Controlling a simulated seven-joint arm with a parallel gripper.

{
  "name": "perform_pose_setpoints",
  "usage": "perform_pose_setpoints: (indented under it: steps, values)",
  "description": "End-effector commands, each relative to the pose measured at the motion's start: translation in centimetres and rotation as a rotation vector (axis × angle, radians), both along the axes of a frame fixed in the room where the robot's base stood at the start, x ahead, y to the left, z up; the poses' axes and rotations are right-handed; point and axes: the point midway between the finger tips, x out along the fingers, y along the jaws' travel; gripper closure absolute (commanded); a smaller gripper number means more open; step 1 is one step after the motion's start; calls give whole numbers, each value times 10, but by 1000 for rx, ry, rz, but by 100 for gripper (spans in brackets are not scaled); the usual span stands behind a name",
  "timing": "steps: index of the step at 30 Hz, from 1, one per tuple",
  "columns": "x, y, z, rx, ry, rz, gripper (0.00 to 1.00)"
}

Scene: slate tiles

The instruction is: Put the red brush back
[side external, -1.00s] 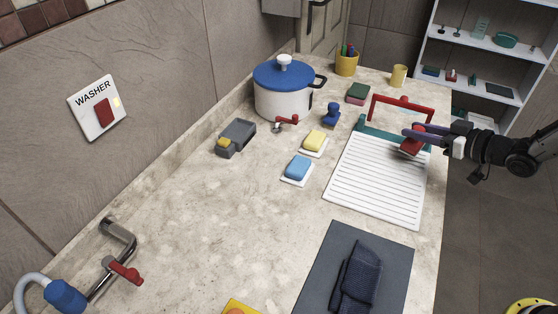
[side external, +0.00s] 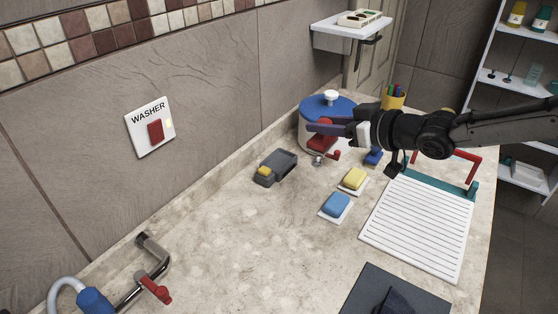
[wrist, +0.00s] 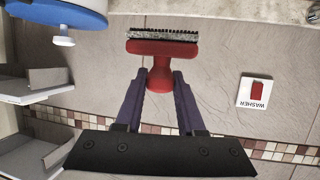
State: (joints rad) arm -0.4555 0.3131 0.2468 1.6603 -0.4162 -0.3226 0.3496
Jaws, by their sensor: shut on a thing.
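My gripper (side external: 332,128) is shut on the red brush (side external: 321,141) and holds it up in front of the white pot with the blue lid. In the wrist view my gripper's purple fingers (wrist: 163,80) clasp the red handle. The red brush (wrist: 162,48) has its grey bristles pointing away from the fingers there.
The pot (side external: 311,132) stands at the back. The white ribbed board (side external: 417,226) lies right. A wall shelf (side external: 350,31) is above.

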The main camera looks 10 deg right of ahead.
Motion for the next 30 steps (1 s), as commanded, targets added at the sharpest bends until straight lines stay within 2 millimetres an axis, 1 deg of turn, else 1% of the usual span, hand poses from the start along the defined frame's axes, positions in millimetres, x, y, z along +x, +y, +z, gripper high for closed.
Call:
perform_pose_setpoints:
  steps: [2,5,16,18,21,25,30]
  values:
    - [5,7,-2,1,2,2,100]
    - [19,14,-10,1,3,2,100]
    - [80,47,-41,0,0,3,100]
    - [89,52,-55,0,4,2,100]
    - [101,59,-72,0,2,3,100]
    - [111,65,-85,1,1,3,100]
    - [117,68,-92,1,0,3,100]
